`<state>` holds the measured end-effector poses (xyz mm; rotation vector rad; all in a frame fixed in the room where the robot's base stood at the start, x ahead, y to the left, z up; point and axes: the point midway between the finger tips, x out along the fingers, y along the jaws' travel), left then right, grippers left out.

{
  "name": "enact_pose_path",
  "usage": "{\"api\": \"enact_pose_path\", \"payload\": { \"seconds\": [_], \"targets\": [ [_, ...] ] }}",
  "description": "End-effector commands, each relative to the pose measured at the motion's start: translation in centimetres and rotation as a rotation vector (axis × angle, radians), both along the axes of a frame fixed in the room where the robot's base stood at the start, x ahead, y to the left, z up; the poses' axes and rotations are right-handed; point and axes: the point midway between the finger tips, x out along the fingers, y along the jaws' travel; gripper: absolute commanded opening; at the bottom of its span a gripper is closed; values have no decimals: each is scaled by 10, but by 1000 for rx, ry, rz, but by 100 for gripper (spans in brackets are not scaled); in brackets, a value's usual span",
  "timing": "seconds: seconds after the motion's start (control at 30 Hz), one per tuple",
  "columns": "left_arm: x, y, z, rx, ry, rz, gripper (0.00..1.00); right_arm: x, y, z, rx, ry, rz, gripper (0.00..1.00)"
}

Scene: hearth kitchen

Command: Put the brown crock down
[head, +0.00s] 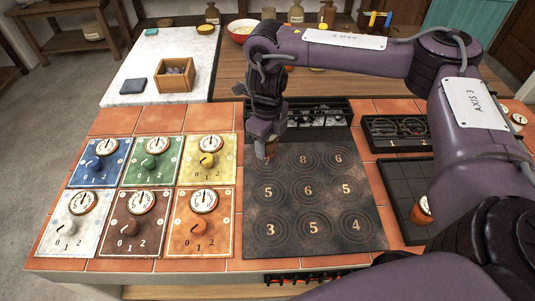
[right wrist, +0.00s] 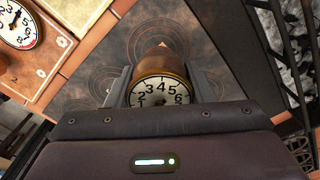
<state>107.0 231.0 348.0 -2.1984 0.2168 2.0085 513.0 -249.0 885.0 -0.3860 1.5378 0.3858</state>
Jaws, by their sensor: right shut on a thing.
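The brown crock (right wrist: 162,68), with a white numbered dial on its side, sits between the two fingers of my right gripper (right wrist: 160,88) in the right wrist view. In the head view my right gripper (head: 268,140) points down over the back left of the dark plate (head: 299,245), and only a small part of the crock (head: 271,150) shows below it. The gripper is shut on the crock. Whether its base touches the plate cannot be told. The plate carries rings with numbers; the back left ring is mostly hidden. My left gripper is not in view.
Several coloured panels with dials and knobs, including a brown panel (head: 130,240), lie left of the plate. Another orange-brown pot (head: 421,211) stands on a dark grid (head: 400,180) at right, partly behind my arm. A wooden box (head: 175,75) stands on the marble slab (head: 140,70).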

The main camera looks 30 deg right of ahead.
Motion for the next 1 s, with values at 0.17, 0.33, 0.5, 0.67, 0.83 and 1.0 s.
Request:
{"api": "enact_pose_path", "payload": {
  "seconds": [0.17,0.33,0.5,0.67,0.83,1.0],
  "targets": [
    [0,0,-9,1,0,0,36,-1,0,-26,2,2,-2,18],
    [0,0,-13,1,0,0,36,0,0,-39,2,1,-1,18],
    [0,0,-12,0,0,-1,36,0,0,-38,1,-2,0,18],
    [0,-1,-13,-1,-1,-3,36,0,0,-41,1,0,-1,18],
    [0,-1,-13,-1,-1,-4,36,0,0,-42,0,0,-1,64],
    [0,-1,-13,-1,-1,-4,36,0,0,-41,0,0,-1,70]
  ]
}}
